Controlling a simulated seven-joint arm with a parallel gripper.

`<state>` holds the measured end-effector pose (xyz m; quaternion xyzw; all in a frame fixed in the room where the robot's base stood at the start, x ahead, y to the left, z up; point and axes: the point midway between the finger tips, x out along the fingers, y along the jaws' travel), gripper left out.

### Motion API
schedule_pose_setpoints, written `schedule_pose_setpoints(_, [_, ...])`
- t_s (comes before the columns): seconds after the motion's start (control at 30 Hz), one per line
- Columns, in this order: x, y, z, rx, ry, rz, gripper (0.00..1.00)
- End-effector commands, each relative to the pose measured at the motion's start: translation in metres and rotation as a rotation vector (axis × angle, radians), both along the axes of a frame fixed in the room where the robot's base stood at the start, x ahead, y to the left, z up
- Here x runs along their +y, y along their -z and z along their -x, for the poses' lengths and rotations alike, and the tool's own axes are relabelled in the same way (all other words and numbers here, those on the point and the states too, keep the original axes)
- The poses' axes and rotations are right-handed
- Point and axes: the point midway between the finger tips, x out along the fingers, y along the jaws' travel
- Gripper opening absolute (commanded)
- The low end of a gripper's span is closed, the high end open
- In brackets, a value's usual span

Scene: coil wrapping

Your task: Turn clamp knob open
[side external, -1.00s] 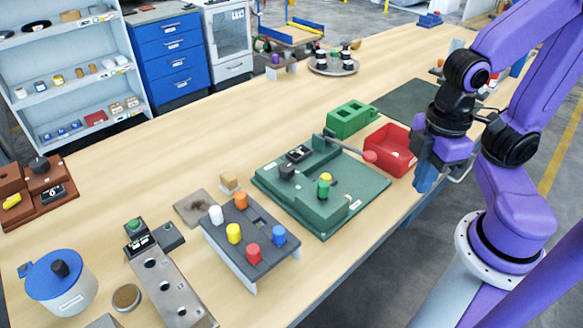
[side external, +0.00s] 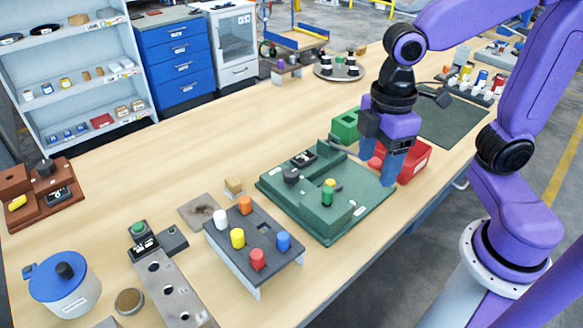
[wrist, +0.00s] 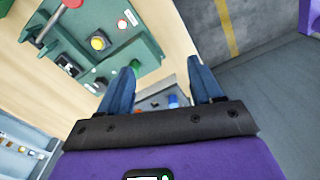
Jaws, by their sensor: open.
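The green fixture (side external: 297,205) lies flat on the bench. I cannot tell for sure which of these is the clamp knob. My gripper (side external: 389,182) is open and empty above the fixture's right end, beside the red bin. In the wrist view my open fingers (wrist: 165,80) are apart from the fixture (wrist: 135,50); the yellow top (wrist: 98,42) and red ball (wrist: 72,3) show at upper left.
A red bin (side external: 416,160) and a green bin (side external: 346,125) stand close behind my gripper. A dark block with coloured pegs (side external: 270,255) stands left of the fixture. A dark mat (side external: 450,122) lies farther right.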

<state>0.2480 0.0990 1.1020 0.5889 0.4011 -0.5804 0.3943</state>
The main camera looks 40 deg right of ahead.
Motion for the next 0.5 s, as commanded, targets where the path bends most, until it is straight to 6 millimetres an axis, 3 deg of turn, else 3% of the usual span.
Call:
schedule_pose_setpoints(0.2, [0.023, -0.018, -0.073, 0.01, -0.071, 0.008, 0.65])
schedule_pose_setpoints(0.5, [0.029, -0.034, -0.164, 0.024, -0.17, 0.01, 0.65])
